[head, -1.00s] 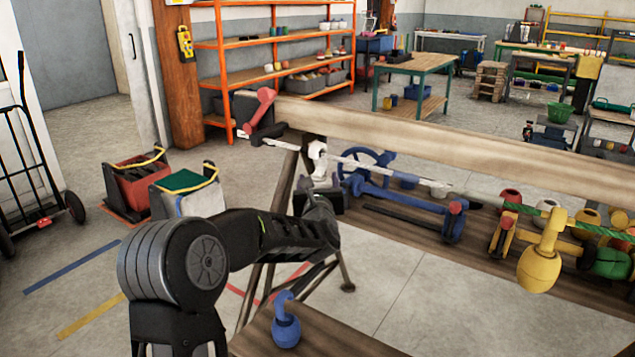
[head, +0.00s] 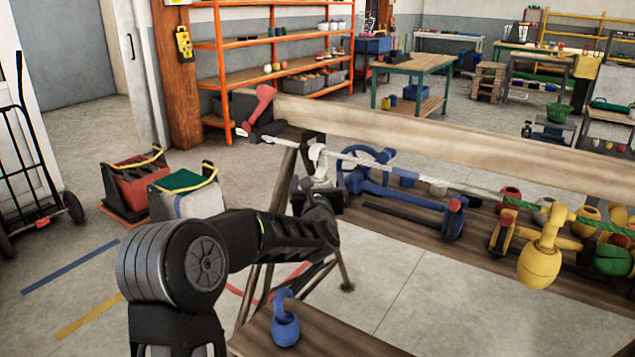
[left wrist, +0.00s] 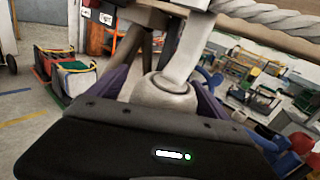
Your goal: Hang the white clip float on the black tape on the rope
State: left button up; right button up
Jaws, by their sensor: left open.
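The white clip float (head: 318,158) hangs by its hook at the white rope (head: 355,158), near the rope's left end. In the left wrist view the round body of the white clip float (left wrist: 166,98) is low between the two purple fingers, and its stem rises toward the rope (left wrist: 265,15). My left gripper (head: 318,188) is open around the float's body, just below the rope; its fingers (left wrist: 163,90) stand on either side. The black tape cannot be clearly made out at the hook. My right gripper is in neither view.
A yellow clip float (head: 540,262) hangs on the green part of the rope at right. A blue clip float (head: 286,328) stands on the near bench (head: 340,335). A wooden beam (head: 450,140) runs behind the rope. A red clamp (head: 260,105) is at its left end.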

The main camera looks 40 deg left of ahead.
pick_arm(q)
jog(key=b+v, duration=0.1)
jog(key=v, duration=0.6)
jog(key=shift+s+d, duration=0.25)
jog(key=shift+s, duration=0.1)
dwell(0.4)
